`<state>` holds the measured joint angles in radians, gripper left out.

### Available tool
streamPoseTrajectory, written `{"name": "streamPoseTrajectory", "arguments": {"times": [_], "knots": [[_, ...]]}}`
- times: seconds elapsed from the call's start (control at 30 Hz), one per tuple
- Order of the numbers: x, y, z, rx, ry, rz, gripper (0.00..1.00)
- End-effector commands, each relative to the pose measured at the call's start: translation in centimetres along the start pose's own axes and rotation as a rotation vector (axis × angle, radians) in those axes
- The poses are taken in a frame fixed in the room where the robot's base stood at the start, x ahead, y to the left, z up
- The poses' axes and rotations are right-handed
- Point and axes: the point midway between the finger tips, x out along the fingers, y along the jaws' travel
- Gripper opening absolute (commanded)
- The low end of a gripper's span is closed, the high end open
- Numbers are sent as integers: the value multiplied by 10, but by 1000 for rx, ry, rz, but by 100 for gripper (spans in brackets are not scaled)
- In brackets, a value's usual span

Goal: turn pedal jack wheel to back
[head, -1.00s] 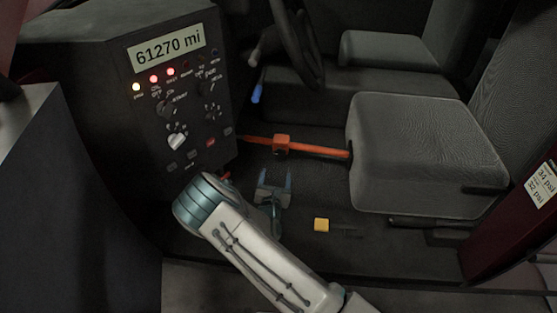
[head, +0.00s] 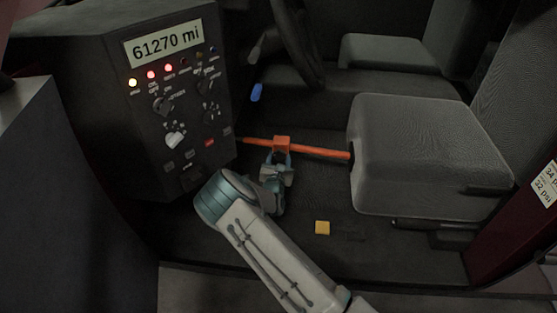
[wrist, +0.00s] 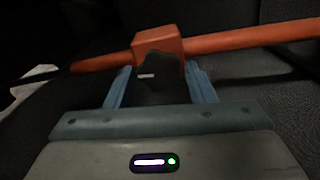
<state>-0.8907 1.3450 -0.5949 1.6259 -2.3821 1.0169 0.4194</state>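The pedal jack is an orange bar (head: 320,152) that runs from the black console to the seat front, with an orange block (head: 282,141) on it. The bar (wrist: 250,38) and block (wrist: 158,40) also show in the wrist view. No separate wheel stands out clearly; a dark part with a small pale mark shows under the block. My gripper (head: 279,161) is at the block from the near side. In the wrist view my gripper (wrist: 158,72) is open, its blue fingertips at either side of the block's lower edge. I cannot tell whether they touch it.
The black console (head: 190,120) with knobs, lights and a mileage display stands at the left. The grey seat (head: 420,145) is at the right. A yellow cube (head: 322,227) lies on the floor right of my arm. A blue-tipped lever (head: 257,92) and the steering wheel (head: 296,45) are beyond the bar.

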Motion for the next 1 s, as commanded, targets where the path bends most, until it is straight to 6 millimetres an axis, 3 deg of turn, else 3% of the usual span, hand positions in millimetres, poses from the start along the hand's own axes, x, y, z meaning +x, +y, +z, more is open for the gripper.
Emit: {"name": "streamPoseTrajectory", "arguments": {"times": [0.03,0.1,0.53,1.0], "knots": [[0,0,0,0,0,0,35],[0,0,0,0,0,0,24],[0,0,2,79,0,-2,24],[0,-1,2,473,-1,-3,24]]}}
